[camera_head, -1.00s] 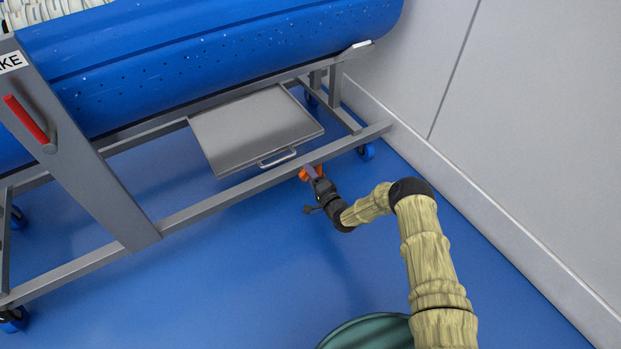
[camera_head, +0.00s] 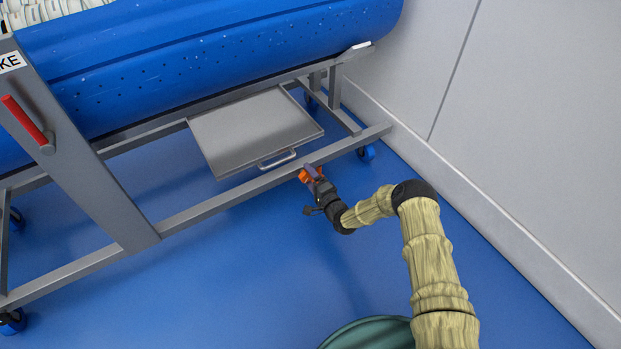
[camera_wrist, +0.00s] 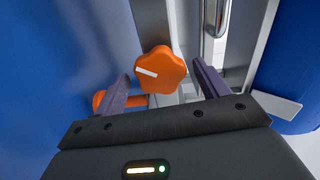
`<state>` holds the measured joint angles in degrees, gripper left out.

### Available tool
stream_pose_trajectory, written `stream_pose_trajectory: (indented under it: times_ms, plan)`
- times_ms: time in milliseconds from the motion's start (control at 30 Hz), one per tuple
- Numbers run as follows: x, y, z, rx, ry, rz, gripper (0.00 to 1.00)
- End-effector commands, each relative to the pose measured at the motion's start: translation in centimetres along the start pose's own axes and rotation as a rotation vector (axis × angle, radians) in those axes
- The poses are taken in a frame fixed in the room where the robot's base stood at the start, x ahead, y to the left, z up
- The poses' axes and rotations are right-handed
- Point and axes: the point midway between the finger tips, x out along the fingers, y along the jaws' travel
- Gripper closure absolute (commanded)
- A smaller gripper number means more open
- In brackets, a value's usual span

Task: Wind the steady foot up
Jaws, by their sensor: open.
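The steady foot's orange lobed knob (camera_wrist: 163,71) with a white mark on its face shows in the wrist view, just ahead of my gripper (camera_wrist: 162,80) and between the lines of its two purple fingers. The fingers are open and do not appear to close on the knob. A second orange part (camera_wrist: 104,101) shows behind the left finger, partly hidden by it. In the head view the orange knob (camera_head: 304,176) is small, at the front rail of the carrier, with my gripper (camera_head: 313,174) right at it. The foot's lower end cannot be made out.
The grey carrier frame (camera_head: 225,199) bears a blue perforated tub (camera_head: 220,65). A grey tray (camera_head: 250,130) with a handle hangs below it. A red lever (camera_head: 26,120) is on the left post. A wall (camera_head: 540,130) stands at the right.

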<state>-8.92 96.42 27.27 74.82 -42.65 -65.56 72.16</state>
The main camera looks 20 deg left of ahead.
Motion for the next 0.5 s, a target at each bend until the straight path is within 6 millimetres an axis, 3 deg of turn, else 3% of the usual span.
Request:
stream_pose_trajectory:
  times_ms: [267, 500]
  plan:
    - [-1.5, -0.3, 0.0, 0.0, 0.0, 0.001, 0.26]
    - [-5.9, -0.5, -0.1, 0.003, 0.002, 0.003, 0.26]
